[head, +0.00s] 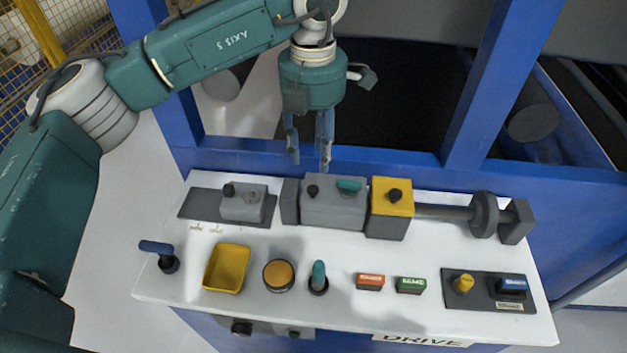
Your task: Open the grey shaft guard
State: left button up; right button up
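My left gripper (310,163) points down above the back edge of the white panel (300,258). Its two fingers are apart with nothing between them. Below it and slightly to the right sits a grey box-shaped cover (330,212) with a teal handle (349,185) and a small black knob (313,190) on top. It looks like the grey shaft guard, and it appears closed. The fingertips are apart from it. To its right the shaft (445,212) comes out of a yellow-topped block (393,195). My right gripper does not show.
A smaller grey box (243,204) lies left of the guard. In front stand a blue-handled lever (156,247), a yellow tray (227,267), an orange button (278,275) and a teal lever (318,276). Blue frame posts (490,85) rise behind the panel.

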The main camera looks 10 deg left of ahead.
aim_at(313, 188)
pick_arm(q)
notch_tip(313, 188, down, 9)
jog(key=shift+s+r+p, duration=0.1)
jog(key=shift+s+p, duration=0.05)
jog(key=shift+p, duration=0.65)
grip_shut()
